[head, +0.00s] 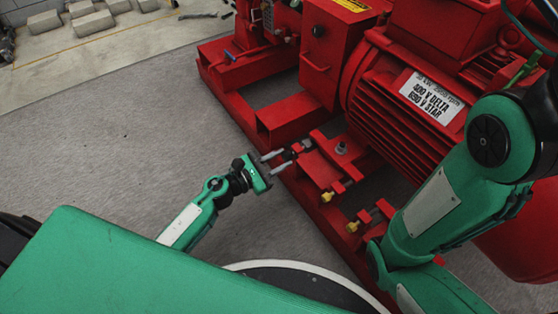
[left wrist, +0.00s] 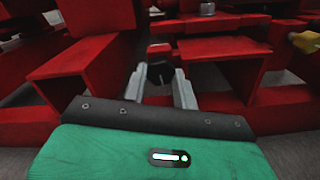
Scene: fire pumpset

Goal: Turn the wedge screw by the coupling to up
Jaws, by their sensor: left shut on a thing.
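The wedge screw by the coupling has a dark head (left wrist: 160,73), seen in the left wrist view between my finger tips. In the head view the dark screw head (head: 290,154) is small, at the near side of the red base frame. My left gripper (head: 282,160) reaches in from the left and is shut on this screw head. Its two grey fingers also show in the left wrist view (left wrist: 160,82), one on each side of the head. The screw's shank is hidden behind the head. My right gripper is out of view; only links of my right arm show.
The red base frame (head: 232,92) carries the red motor (head: 397,97). Yellow-headed screws (head: 327,196) (head: 352,227) stick out nearer to me along the frame. A bolt (head: 341,148) stands on the red block beside the screw. Grey floor left of the frame is clear.

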